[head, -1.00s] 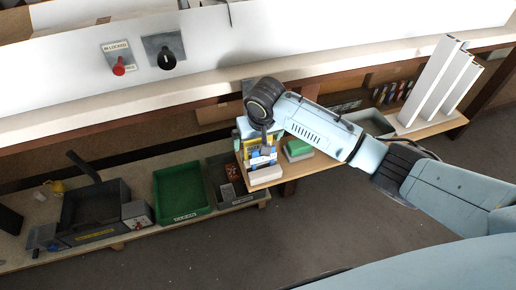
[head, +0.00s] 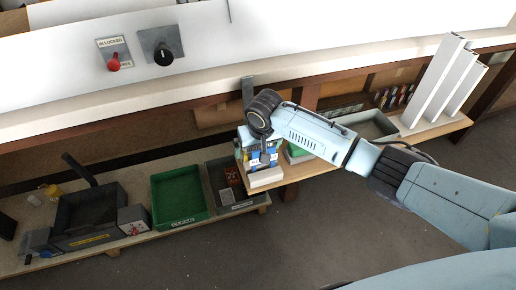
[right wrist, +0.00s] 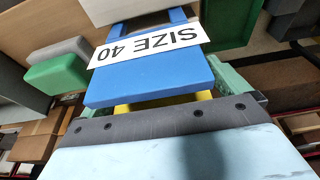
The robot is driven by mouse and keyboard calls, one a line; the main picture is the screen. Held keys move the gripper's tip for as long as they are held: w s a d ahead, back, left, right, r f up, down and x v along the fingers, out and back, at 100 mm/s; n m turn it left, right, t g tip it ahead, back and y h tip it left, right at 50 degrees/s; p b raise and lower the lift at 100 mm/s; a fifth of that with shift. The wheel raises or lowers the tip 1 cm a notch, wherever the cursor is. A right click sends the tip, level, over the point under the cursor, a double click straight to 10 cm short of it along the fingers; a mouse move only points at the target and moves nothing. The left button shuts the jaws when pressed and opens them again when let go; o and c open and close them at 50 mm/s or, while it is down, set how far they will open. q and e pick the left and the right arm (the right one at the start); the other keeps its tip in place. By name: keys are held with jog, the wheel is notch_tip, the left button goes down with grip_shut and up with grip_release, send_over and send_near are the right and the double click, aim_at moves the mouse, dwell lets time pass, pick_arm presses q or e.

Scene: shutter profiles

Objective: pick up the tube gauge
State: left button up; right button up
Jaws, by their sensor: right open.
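A blue block with a white label reading "SIZE 40" (right wrist: 150,80) fills the middle of the right wrist view. A yellow part (right wrist: 122,110) shows beneath it. I cannot tell for sure which of these is the tube gauge. In the head view, the blue piece (head: 256,161) stands at the left end of the wooden shelf, partly hidden by my right gripper (head: 267,156). That gripper is open and directly above and around the blue piece. Its dark bar crosses the lower right wrist view, with pale green finger parts at either side. My left gripper is not in view.
A green block (head: 297,151) lies close by on the shelf. A white block (head: 266,178) sits at the shelf's front edge. A green tray (head: 180,213) and dark bins stand on the lower bench at left. White profiles (head: 437,85) stand upright at the shelf's right end.

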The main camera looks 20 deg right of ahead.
jog(key=c, duration=0.9)
jog(key=shift+r, duration=0.15)
